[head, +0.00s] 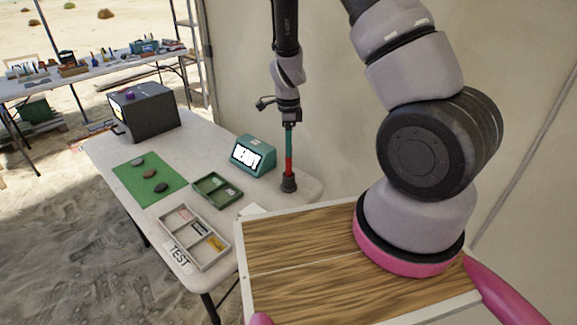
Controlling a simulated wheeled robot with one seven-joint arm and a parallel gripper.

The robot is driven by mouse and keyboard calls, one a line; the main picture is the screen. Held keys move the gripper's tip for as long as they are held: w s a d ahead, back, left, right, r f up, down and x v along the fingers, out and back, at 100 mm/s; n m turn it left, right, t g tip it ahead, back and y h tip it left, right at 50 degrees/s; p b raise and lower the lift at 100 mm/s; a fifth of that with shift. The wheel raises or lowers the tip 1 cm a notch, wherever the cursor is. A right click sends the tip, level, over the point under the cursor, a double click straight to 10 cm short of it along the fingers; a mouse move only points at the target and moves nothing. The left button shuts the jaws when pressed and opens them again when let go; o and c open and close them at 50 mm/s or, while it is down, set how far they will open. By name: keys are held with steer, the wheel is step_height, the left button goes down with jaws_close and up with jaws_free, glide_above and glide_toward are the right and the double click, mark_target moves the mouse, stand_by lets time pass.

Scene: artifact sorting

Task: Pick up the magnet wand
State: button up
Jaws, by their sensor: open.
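The magnet wand (289,150) stands upright at the far right part of the white table, teal above and red below. Its lower end sits in a small dark round base (289,183). My gripper (289,121) points straight down over the wand's top end, in line with it. My gripper is open. Its fingertips are small and dark here, so I cannot tell whether they are around the wand's top or just above it.
Left of the wand are a teal device with a lit screen (253,156), a green tray (217,190), a grey divided tray (207,259), a green mat with stones (128,169) and a dark box (145,111). A tent wall (340,120) stands behind.

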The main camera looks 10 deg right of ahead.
mark_target(289, 163)
step_height(289, 163, down, 8)
steer(key=shift+s+r, duration=0.1)
stand_by(0.4)
steer(key=shift+c, duration=0.3)
jaws_close()
